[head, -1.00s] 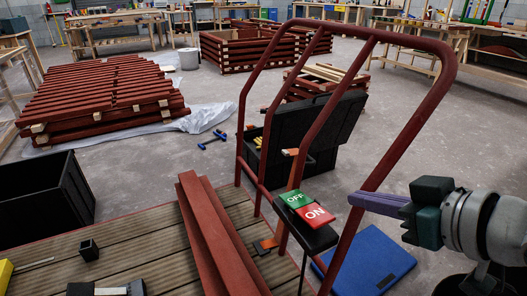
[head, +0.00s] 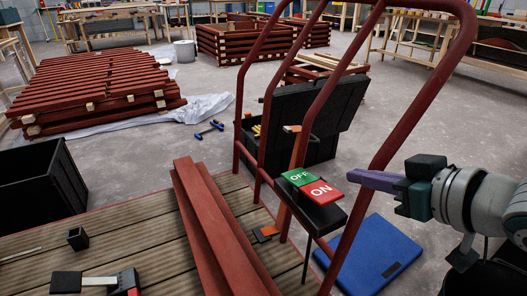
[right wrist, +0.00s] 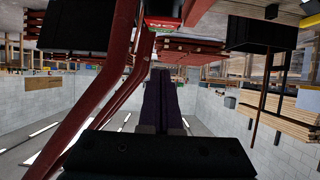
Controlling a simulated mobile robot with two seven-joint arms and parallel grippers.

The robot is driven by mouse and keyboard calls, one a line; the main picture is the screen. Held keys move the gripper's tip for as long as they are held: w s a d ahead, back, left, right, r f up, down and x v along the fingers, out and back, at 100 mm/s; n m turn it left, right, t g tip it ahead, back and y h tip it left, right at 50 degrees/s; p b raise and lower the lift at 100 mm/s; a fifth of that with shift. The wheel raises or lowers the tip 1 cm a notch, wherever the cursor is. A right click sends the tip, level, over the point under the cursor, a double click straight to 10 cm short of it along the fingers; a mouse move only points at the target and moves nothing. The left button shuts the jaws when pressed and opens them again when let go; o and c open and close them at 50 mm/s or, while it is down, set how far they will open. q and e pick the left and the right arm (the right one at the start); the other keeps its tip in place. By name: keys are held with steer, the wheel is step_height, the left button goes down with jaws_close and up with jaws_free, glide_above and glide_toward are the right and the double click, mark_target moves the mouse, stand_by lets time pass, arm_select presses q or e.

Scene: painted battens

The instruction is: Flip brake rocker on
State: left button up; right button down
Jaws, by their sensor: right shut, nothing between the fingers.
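The brake rocker has a green OFF half (head: 298,177) and a red ON half (head: 321,192). It sits on a black box (head: 322,215) fixed to the cart's dark red rail frame (head: 388,135). Which half stands higher I cannot tell. My right gripper (head: 350,177) is shut and empty, its purple fingers pointing left, close to the right corner of the ON half. Contact is not clear. In the right wrist view the shut fingers (right wrist: 161,75) point towards the rocker's red ON half (right wrist: 163,24), which appears upside down. My left gripper is not in view.
Red battens (head: 225,240) lie on the slatted cart deck (head: 115,245). A blue case (head: 375,255) lies on the floor below the rocker. A black crate (head: 38,185) stands at left.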

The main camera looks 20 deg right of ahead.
steer(key=b, duration=0.4)
glide_above(333, 200)
steer(key=w, duration=0.1)
step_height(333, 200, down, 4)
steer(key=shift+w+r, duration=0.1)
steer(key=shift+r, duration=0.15)
steer(key=shift+s+f+b, duration=0.2)
steer(key=shift+f+b, duration=0.1)
steer(key=shift+f, duration=0.35)
steer(key=shift+s+f+b, duration=0.2)
steer(key=shift+f+b, duration=0.05)
steer(key=shift+f, duration=0.35)
steer(key=shift+s+f, duration=0.25)
steer(key=shift+f, duration=0.15)
